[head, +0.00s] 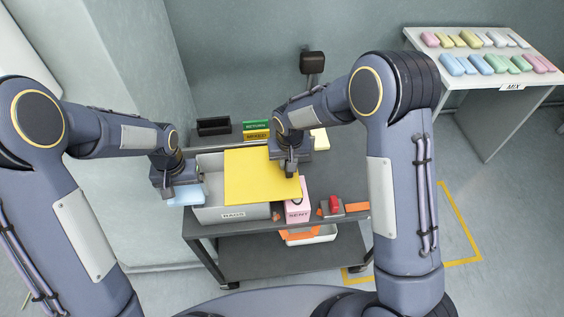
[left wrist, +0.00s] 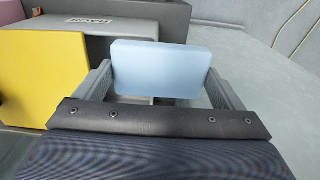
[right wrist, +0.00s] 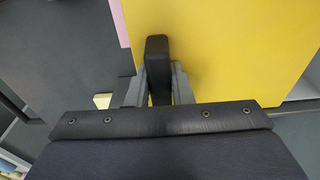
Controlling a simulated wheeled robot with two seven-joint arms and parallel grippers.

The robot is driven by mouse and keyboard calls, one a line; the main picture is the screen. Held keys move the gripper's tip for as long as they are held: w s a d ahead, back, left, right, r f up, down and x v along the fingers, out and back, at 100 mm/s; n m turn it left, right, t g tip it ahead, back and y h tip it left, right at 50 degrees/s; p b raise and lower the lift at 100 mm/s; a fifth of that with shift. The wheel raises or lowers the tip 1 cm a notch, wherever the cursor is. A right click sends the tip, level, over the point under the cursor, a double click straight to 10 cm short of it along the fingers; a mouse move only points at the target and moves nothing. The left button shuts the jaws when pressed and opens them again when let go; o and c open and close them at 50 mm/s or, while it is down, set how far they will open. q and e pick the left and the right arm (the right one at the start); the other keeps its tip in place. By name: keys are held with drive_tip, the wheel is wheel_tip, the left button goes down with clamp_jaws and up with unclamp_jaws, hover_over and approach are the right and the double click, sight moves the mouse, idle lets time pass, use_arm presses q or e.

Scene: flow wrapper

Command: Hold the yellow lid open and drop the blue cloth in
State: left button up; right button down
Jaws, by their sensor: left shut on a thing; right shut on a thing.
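The grey bin (head: 235,215) labelled RAGS stands on the dark cart top. The yellow lid (head: 255,178) is over its middle and right; the bin's left part is uncovered. My right gripper (head: 291,172) is shut on the lid's black handle (right wrist: 157,62), with the yellow lid (right wrist: 225,45) beneath it. My left gripper (head: 184,194) is shut on the light blue cloth (left wrist: 160,70), a flat folded block. It holds the cloth (head: 187,196) at the bin's left side. I cannot tell the cloth's exact height relative to the rim.
A pink box (head: 297,212) marked SENT stands right of the bin, near a red and grey item (head: 334,205). A black tray (head: 214,126) and green and yellow signs (head: 256,130) are behind. A white table (head: 490,70) with coloured cloths is at the far right.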

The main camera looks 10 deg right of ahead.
use_arm(q)
drive_tip(key=shift+f+b, duration=0.3)
use_arm(e)
drive_tip(key=shift+d, duration=2.85)
drive_tip(key=shift+w, duration=0.1)
use_arm(q)
drive_tip(key=w+d+r+m, duration=0.4)
drive_tip(key=w+d+r, duration=0.3)
wheel_tip(320, 180, down, 10)
drive_tip(key=shift+w+d+r+m, duration=0.2)
drive_tip(key=shift+d+r+m, duration=0.1)
drive_tip(key=shift+d, duration=0.15)
drive_tip(key=shift+f, duration=0.4)
drive_tip(key=shift+f, duration=0.25)
drive_tip(key=o, duration=0.7)
